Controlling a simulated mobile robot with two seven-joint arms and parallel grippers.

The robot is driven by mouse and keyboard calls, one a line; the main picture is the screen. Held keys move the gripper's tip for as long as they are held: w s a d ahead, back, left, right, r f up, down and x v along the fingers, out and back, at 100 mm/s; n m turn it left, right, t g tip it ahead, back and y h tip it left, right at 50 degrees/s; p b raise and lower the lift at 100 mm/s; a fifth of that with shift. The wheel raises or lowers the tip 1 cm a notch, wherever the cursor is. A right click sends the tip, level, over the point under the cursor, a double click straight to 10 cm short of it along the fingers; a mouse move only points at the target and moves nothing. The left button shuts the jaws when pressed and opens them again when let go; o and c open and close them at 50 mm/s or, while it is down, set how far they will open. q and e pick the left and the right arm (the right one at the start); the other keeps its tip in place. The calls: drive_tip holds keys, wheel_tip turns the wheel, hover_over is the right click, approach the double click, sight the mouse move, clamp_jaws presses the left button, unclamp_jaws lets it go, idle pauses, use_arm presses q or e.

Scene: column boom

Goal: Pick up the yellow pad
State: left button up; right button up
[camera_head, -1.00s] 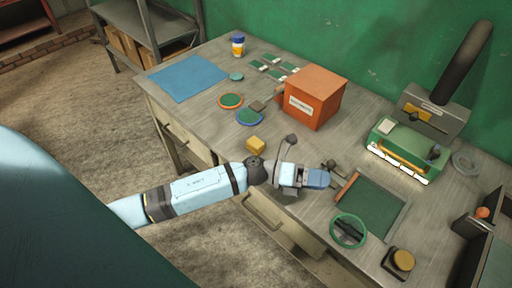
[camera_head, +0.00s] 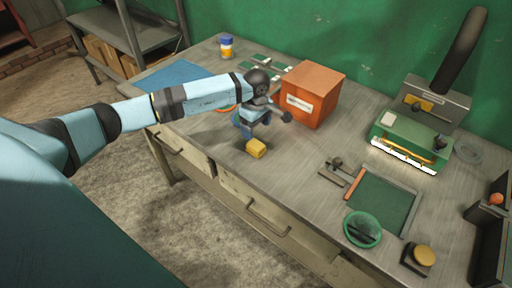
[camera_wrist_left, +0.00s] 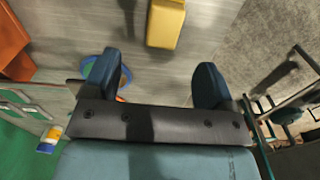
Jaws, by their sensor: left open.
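The yellow pad (camera_head: 256,149), a small block, lies on the workbench near its front edge. It also shows in the left wrist view (camera_wrist_left: 166,22) at the top, beyond my fingertips. My left gripper (camera_head: 246,127) is just behind and left of the pad in the head view, apart from it. In the left wrist view its two fingers (camera_wrist_left: 156,78) are spread wide with nothing between them. My right gripper is not in view.
An orange box (camera_head: 312,95) stands close to the right of my left wrist. A blue mat (camera_head: 180,74) lies behind my arm. A green dish (camera_head: 362,229), a green tray (camera_head: 385,200) and a green device (camera_head: 410,146) are to the right.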

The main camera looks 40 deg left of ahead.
sight(256, 144)
use_arm(q)
wheel_tip(256, 144, down, 4)
drive_tip(key=shift+r, duration=0.15)
drive_tip(key=f, duration=0.1)
drive_tip(key=f+p, duration=0.1)
drive_tip(key=f, duration=0.2)
drive_tip(key=shift+s+d+f+p, duration=0.15)
drive_tip(key=shift+s+f+p, duration=0.15)
drive_tip(key=shift+f+p, duration=0.05)
drive_tip(key=shift+f, duration=0.35)
drive_tip(key=shift+c, duration=0.4)
drive_tip(key=c, duration=0.9)
